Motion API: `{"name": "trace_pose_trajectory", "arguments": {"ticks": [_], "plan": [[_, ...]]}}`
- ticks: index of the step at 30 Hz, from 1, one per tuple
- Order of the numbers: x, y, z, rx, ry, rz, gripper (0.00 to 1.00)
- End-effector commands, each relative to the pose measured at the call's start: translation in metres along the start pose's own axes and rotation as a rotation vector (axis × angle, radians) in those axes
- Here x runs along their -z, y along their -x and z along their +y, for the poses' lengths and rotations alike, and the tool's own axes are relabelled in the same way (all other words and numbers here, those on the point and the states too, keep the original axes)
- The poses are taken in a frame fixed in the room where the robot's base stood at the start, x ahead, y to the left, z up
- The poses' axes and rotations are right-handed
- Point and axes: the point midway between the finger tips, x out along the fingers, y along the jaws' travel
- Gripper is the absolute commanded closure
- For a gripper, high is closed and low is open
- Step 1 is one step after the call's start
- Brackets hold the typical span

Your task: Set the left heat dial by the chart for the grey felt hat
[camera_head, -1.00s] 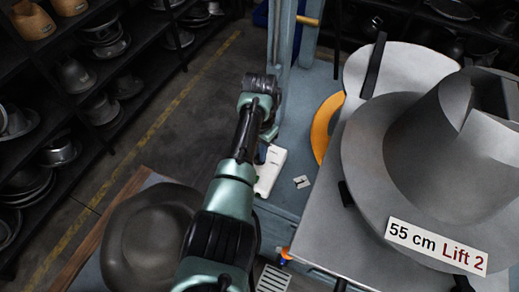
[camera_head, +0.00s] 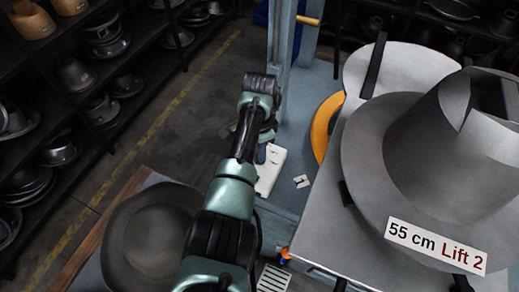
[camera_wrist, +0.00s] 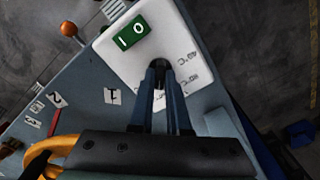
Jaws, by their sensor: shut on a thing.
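In the wrist view, my gripper (camera_wrist: 160,75) has its two blue fingers closed on a small dark knob (camera_wrist: 159,67) on a white control box (camera_wrist: 118,53). In the head view, the white box (camera_head: 269,172) stands on the blue press frame, and my arm hides my fingertips. A dark grey felt hat (camera_head: 145,238) lies at the lower left. I cannot make out a heat chart.
A large grey metal hat form (camera_head: 435,150) labelled "55 cm Lift 2" (camera_head: 436,246) fills the right. A blue post (camera_head: 281,60) stands behind the box. An orange-knobbed lever (camera_wrist: 69,29) is near the box. Shelves of metal forms (camera_head: 75,75) line the left.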

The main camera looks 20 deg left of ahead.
Motion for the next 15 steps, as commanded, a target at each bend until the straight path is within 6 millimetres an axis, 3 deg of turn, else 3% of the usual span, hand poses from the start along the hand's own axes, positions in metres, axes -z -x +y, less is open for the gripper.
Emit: {"name": "trace_pose_trajectory", "arguments": {"ticks": [8, 9, 13, 15], "plan": [[0.0011, 0.0014, -0.0008, 0.002, 0.0, 0.004, 1.0], [0.0011, 0.0015, -0.0008, 0.002, 0.001, 0.004, 0.78], [0.0008, 0.0011, -0.0006, 0.002, 0.001, 0.003, 0.55], [0.0007, 0.0009, -0.0005, 0.001, 0.001, 0.002, 0.55]]}}
